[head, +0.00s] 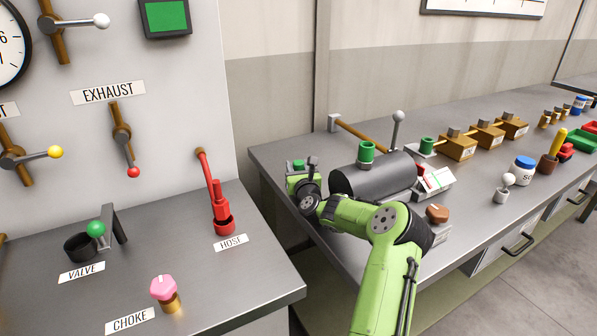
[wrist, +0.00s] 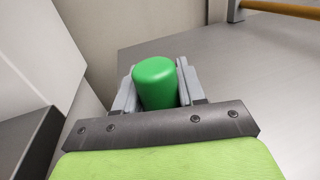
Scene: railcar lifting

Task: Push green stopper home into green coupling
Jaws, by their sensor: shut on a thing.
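A green stopper (wrist: 155,82) with a rounded end stands between the two grey fingers of my gripper (wrist: 157,88) in the wrist view. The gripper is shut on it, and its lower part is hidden. In the head view my gripper (head: 306,168) is at the left end of the grey bench, left of the dark tank, with a bit of green beside it. A green cylindrical fitting (head: 366,152) stands upright on the tank, and a smaller green cup (head: 427,146) stands behind it to the right. I cannot tell which is the green coupling. The stopper is apart from both.
The dark tank (head: 372,178) lies beside my arm. A lever with a grey knob (head: 398,117) and wooden blocks (head: 457,146) stand further right. On the left, a console holds a red hose fitting (head: 222,212), a pink knob (head: 164,288) and a valve cup (head: 80,246).

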